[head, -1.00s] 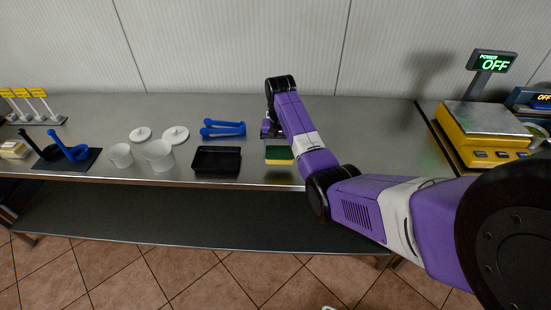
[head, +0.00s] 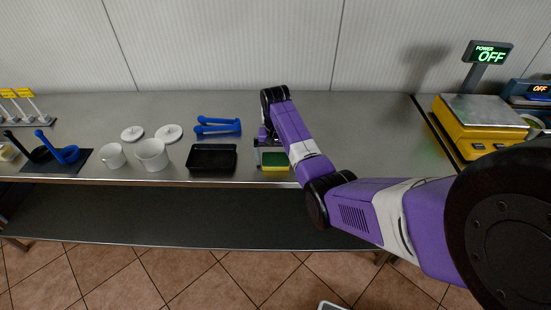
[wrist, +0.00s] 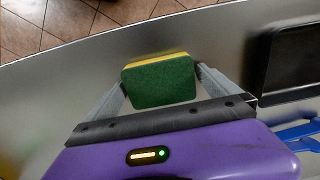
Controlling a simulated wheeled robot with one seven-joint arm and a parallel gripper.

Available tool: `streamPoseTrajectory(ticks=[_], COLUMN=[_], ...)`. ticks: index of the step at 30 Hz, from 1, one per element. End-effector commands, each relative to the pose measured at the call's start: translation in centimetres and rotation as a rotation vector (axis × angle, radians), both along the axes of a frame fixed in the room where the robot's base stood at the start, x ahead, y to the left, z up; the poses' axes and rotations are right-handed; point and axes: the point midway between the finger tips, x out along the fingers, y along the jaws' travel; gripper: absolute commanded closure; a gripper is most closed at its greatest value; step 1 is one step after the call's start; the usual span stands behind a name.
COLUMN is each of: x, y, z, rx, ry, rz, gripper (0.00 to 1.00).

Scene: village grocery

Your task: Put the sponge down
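The sponge (head: 274,160), green with a yellow layer, is at the front part of the steel counter (head: 350,130), right of the black tray. It appears to rest on the counter. My gripper (head: 273,156) is over it, with a pale finger showing just left of the sponge. In the wrist view the sponge (wrist: 160,84) lies between the two grey fingers of my gripper (wrist: 160,76). The fingers look slightly apart from its sides; the contact is hard to make out. The arm hides part of the gripper in the head view.
The black tray (head: 212,158) is close on the left, with blue tongs (head: 218,126) behind it. White cups (head: 152,155) and lids (head: 168,134) stand further left. A yellow scale (head: 478,125) is at the right. The counter between my arm and the scale is clear.

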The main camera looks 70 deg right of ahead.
Motion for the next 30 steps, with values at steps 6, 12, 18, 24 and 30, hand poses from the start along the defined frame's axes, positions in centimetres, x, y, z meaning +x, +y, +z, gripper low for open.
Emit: streamPoseTrajectory(ticks=[6,12,18,24,30], x=[0.0,0.1,0.2,0.1,0.1], y=[0.0,-0.1,-0.1,0.0,0.0], z=[0.1,1.9,6.1,10.8,12.1], rx=[0.000,-0.003,-0.004,-0.001,0.000], ry=[0.000,-0.002,-0.005,-0.002,-0.001], rz=[0.000,0.000,0.001,0.001,0.000], gripper=[0.00,0.00,0.00,0.00,0.00])
